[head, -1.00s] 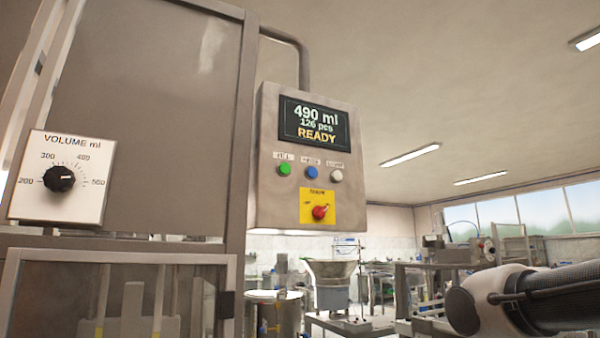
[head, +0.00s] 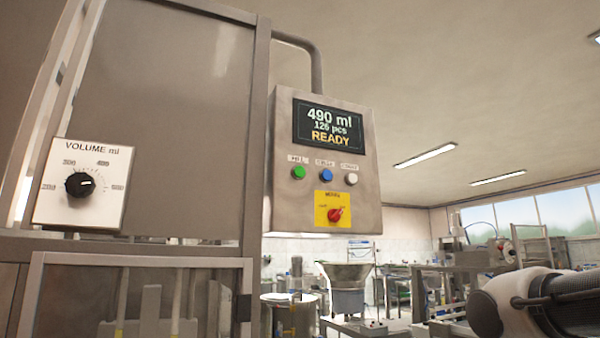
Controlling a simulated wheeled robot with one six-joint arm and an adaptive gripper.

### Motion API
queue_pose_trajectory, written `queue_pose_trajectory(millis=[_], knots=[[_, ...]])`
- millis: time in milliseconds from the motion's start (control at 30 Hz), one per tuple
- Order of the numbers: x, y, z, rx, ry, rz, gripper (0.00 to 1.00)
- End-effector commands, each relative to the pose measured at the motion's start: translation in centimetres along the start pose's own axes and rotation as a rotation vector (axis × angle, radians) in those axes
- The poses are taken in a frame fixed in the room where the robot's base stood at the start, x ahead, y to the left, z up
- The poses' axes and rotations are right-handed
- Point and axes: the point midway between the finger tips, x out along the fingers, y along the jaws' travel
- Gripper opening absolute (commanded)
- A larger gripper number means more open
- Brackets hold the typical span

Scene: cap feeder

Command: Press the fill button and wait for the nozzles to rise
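The control box (head: 288,215) hangs on the right side of the filling machine. Its screen (head: 328,126) reads 490 ml, 126 pcs, READY. Below the screen sit a green button (head: 299,173), a blue button (head: 326,175) and a white button (head: 351,178) in a row; the small label over the green one looks like FILL. A red switch (head: 335,215) is on a yellow plate under them. The nozzles cannot be made out. My arm shows at the lower right, apart from the box; my gripper is not in view.
A volume dial (head: 79,185) is on a white plate on the machine's left. A framed clear guard (head: 140,261) is below it. A metal bowl feeder (head: 345,275) and other equipment stand behind. Open space lies between the box and my arm.

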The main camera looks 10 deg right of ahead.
Motion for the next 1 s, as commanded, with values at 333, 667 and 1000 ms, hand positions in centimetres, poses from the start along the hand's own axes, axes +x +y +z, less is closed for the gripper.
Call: queue_pose_trajectory(millis=[333,667,1000], knots=[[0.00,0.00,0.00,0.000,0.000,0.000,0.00],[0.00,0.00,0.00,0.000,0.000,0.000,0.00],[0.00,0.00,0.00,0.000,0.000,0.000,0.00]])
